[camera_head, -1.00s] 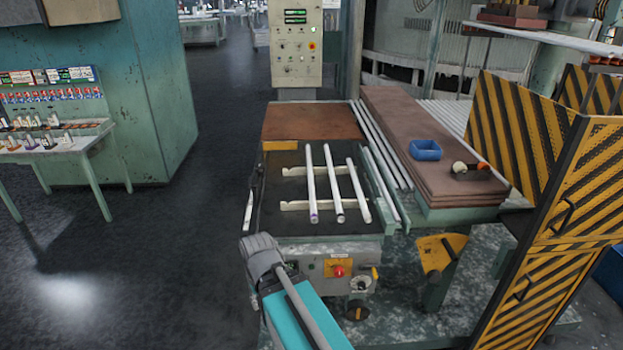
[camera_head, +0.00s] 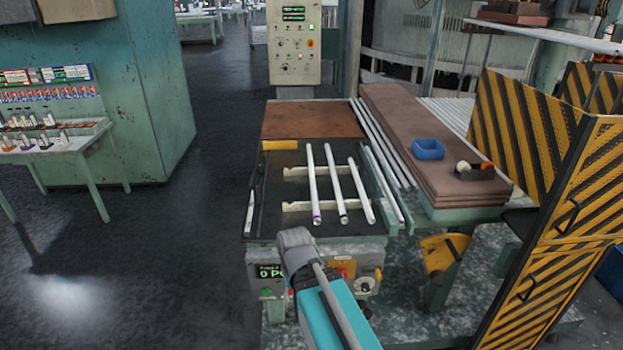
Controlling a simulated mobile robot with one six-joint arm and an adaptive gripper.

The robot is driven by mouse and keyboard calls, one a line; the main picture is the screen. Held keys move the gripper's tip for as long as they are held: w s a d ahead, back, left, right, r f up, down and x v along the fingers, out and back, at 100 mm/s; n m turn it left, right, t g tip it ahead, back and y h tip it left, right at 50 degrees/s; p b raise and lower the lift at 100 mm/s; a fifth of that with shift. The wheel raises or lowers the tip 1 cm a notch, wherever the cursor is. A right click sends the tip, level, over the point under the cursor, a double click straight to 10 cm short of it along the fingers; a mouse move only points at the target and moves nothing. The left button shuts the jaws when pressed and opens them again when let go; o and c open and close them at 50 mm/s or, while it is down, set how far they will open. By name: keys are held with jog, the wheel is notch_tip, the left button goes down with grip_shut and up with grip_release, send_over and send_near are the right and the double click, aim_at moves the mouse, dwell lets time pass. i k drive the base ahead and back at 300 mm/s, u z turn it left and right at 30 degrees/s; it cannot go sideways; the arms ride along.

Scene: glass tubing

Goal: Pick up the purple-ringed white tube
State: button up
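The purple-ringed white tube (camera_head: 313,184) is the leftmost of three pale tubes lying side by side on the dark bench top. Its purple ring is at its near end. It rests across two cream notched supports (camera_head: 296,207), pointing away from me. The middle tube (camera_head: 335,184) has a dark band near its near end. The right tube (camera_head: 361,190) shows no clear ring. My arm's grey joint (camera_head: 295,244) and teal link are at the bench's front edge, below the near ends of the tubes and apart from them. My gripper's fingers cannot be made out.
A control panel (camera_head: 294,45) stands behind the bench. To the right are stacked brown boards (camera_head: 412,130) with a blue bin (camera_head: 427,149), and a yellow-black striped guard (camera_head: 570,170). A slim pale piece (camera_head: 250,213) is at the bench's left edge. The floor at left is open.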

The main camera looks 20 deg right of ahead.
aim_at(314, 201)
jog(key=z, duration=0.05)
jog(key=i, duration=0.95)
